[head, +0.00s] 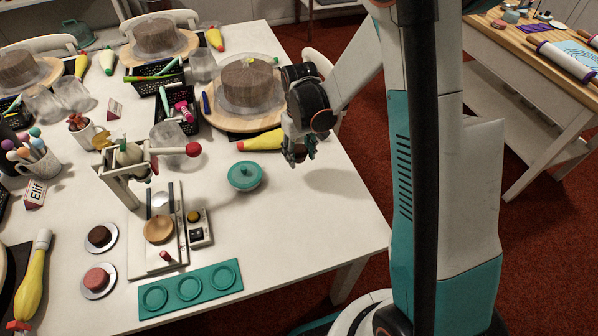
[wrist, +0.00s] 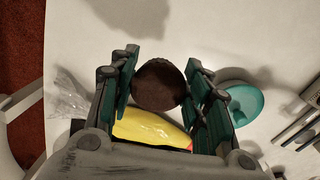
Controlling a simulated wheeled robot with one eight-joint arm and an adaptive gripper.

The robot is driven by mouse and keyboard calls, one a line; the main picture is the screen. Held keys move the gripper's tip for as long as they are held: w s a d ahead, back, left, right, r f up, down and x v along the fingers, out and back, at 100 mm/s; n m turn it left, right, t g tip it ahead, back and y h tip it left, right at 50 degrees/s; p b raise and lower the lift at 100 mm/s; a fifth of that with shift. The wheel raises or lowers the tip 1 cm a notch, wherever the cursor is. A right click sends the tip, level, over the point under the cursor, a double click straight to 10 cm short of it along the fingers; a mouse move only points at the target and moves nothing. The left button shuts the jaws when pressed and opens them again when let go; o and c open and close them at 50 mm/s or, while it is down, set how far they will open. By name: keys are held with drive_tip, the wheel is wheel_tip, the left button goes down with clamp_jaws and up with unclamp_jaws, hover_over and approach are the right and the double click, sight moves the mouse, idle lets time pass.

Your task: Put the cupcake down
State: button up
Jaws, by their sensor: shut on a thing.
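My gripper (head: 300,157) hangs above the right part of the white table (head: 345,225). In the wrist view, its teal fingers (wrist: 165,85) are shut on a round dark brown cupcake (wrist: 158,85), with one finger on each side. The cupcake is held off the table, and its shadow falls on the white surface.
A yellow piping bag (head: 262,140) and a cake turntable (head: 222,118) lie behind. A teal tray with three round recesses (head: 190,290) lies at the front, beside a press (head: 158,230). The table's right front is clear.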

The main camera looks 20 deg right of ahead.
sight(300, 175)
drive_tip(key=shift+f+b, duration=1.05)
drive_tip(key=shift+f, duration=2.35)
drive_tip(key=shift+f, duration=0.25)
drive_tip(key=o, duration=1.1)
drive_tip(key=shift+r, duration=0.1)
drive_tip(key=shift+c, duration=0.2)
drive_tip(key=shift+r, duration=0.1)
